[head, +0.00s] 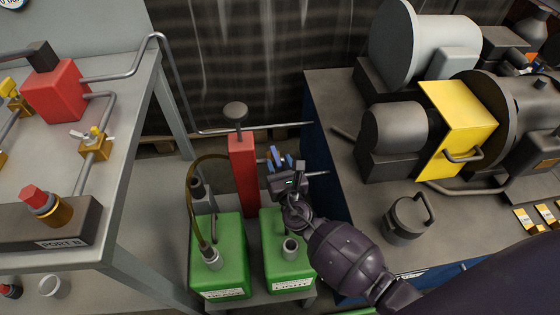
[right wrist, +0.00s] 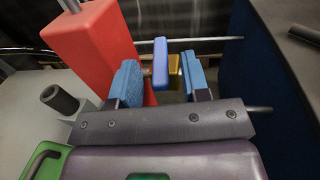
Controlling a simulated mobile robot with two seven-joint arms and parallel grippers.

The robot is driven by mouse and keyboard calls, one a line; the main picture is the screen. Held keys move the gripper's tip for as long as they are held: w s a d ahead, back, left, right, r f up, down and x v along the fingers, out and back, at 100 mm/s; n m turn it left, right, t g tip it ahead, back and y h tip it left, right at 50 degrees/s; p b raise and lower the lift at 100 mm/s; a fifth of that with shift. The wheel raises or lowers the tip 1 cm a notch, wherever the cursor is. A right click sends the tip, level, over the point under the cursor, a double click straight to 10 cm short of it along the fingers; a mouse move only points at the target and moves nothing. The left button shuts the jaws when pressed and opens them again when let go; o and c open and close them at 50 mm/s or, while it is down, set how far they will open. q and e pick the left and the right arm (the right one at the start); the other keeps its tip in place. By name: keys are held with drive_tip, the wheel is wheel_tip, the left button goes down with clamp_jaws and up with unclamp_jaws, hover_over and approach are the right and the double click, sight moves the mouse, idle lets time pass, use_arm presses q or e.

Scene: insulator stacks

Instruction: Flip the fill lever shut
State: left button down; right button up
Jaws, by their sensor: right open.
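The fill lever appears to be the blue handle (right wrist: 160,62) that stands upright between my right fingers in the right wrist view. A brass-coloured valve part (right wrist: 175,72) shows just behind it. In the head view a small blue piece (head: 273,152) at my fingertips looks like the same lever, partly hidden by the gripper. My right gripper (head: 280,163) is open, with its blue finger pads either side of the lever; it also shows in the right wrist view (right wrist: 162,82). I cannot tell whether a pad touches the lever. My left gripper is not in view.
A red upright post (head: 243,175) stands close left of my right gripper. Two green canisters (head: 219,258) stand below it, one with a hose. A dark bench (head: 335,95) with machinery and a yellow guard (head: 455,125) is on the right. A grey table (head: 130,95) with valves is on the left.

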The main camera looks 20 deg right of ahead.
clamp_jaws()
drive_tip(key=shift+a+r+m+h, duration=0.15)
drive_tip(key=shift+a+m+h, duration=0.2)
drive_tip(key=shift+h, duration=0.35)
drive_tip(key=shift+w+a+m+g+h, duration=0.15)
drive_tip(key=shift+m+g+h, duration=0.25)
drive_tip(key=shift+m+h, duration=0.5)
unclamp_jaws()
